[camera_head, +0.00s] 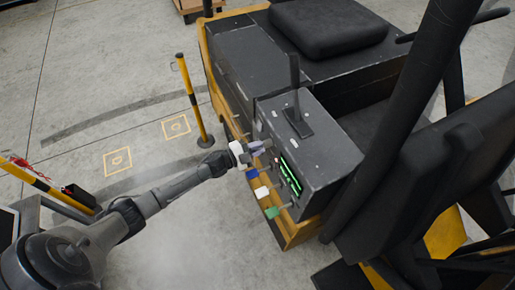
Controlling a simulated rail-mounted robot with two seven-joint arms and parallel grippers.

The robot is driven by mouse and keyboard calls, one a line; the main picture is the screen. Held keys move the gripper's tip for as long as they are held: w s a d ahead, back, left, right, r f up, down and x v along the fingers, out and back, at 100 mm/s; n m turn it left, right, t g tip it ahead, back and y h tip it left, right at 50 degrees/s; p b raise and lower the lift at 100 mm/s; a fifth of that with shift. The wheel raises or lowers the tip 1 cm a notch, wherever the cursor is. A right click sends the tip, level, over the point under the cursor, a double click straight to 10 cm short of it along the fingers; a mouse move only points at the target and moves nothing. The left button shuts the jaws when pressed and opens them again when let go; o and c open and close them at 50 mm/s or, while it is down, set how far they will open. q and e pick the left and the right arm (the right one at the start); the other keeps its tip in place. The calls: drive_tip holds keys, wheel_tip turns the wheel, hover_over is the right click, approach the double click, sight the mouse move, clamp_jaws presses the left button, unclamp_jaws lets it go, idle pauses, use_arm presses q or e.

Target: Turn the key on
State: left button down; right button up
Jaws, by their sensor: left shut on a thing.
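My left gripper (260,148) reaches in from the left to the side of a dark control box (318,140) on a yellow and black vehicle. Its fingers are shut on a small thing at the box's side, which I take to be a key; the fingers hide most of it. Below it, a blue tag or handle (251,173), a white one (262,191) and a green one (272,211) stick out from the same side. A green-lit panel (289,176) is on the box beside them. My right gripper is not in view.
A black lever (295,90) stands on top of the control box. A black seat (328,25) is behind it. A yellow and black post (192,100) stands left of the vehicle. The grey floor (95,110) is mostly open.

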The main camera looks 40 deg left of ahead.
use_arm(q)
drive_tip(key=shift+m, duration=0.3)
idle(0.4)
drive_tip(key=c, duration=1.2)
unclamp_jaws()
drive_tip(key=shift+c, duration=0.2)
drive_tip(key=b+v, duration=0.2)
drive_tip(key=v, duration=1.2)
drive_tip(key=shift+w, duration=0.1)
